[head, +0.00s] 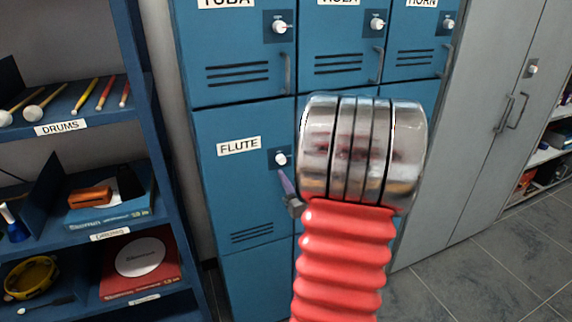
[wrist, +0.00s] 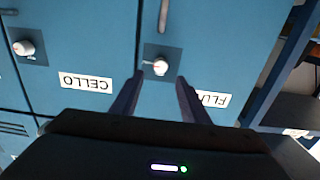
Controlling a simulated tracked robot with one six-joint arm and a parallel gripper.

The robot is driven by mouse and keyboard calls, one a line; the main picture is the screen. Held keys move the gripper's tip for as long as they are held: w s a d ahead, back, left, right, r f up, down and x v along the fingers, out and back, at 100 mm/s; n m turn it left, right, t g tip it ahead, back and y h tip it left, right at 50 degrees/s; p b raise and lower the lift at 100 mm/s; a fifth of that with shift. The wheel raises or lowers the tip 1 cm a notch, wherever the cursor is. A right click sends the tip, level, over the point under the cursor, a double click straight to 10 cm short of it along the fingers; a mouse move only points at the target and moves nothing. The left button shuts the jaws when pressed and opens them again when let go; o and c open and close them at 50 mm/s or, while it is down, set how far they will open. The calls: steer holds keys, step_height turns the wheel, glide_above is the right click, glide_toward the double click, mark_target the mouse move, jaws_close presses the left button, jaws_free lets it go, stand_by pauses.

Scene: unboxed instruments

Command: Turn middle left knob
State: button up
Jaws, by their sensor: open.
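The middle left knob (head: 281,159) is a small white knob on a dark square plate on the blue FLUTE locker door (head: 225,190). In the wrist view, which is upside down, this knob (wrist: 160,66) sits just beyond the fingertips, roughly centred between them. My gripper (wrist: 157,82) is open, with its two dark fingers apart and nothing between them. In the head view, part of my gripper (head: 284,174) shows as a purple finger just below the knob; my arm hides the rest. I cannot tell whether a finger touches the plate.
The CELLO knob (wrist: 24,48) is on the neighbouring door. The TUBA knob (head: 279,27) and VIOLA knob (head: 376,24) are above. A blue shelf (head: 150,90) with mallets and boxes stands left. A grey cabinet (head: 480,130) stands right, with clear tiled floor (head: 480,275) before it.

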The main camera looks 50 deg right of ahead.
mark_target(283, 160)
steer(key=x, duration=0.6)
steer(key=shift+w+d, duration=0.15)
steer(key=shift+w, duration=0.15)
jaws_close()
steer(key=shift+s+d, duration=0.1)
steer(key=shift+d, duration=0.1)
steer(key=shift+a, duration=0.1)
